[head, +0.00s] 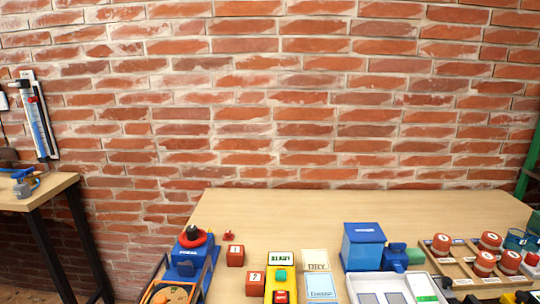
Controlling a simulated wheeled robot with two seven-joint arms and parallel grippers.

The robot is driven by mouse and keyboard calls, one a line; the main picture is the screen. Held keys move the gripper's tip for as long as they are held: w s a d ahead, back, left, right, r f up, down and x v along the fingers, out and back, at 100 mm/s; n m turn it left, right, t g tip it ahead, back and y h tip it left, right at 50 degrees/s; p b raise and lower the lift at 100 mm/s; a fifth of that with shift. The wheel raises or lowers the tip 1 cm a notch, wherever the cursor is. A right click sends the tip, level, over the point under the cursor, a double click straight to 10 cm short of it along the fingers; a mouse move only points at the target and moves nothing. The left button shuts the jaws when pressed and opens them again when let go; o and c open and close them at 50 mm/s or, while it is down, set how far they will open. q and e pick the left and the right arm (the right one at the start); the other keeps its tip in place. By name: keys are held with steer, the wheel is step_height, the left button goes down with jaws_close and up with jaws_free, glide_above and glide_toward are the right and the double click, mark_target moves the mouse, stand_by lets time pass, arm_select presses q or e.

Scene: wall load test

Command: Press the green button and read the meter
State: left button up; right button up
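A yellow box (269,286) stands at the front of the wooden table, cut off by the bottom edge of the head view. A teal-green button (281,275) is on its upper part, with a red button (281,296) below it. A white display (281,258) with dark lettering, seemingly "READY", is at the top of the box. I cannot tell whether this display is the meter, and no dial or number is readable. Neither of my grippers can be made out in the head view.
Red cubes (236,255) and a blue device with a red ring (192,240) are left of the box. A blue box (363,246), white tray (390,286) and several red-topped jars (441,244) are to the right. The table's back (310,212) is clear before a brick wall.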

jaws_close()
stand_by(1.4)
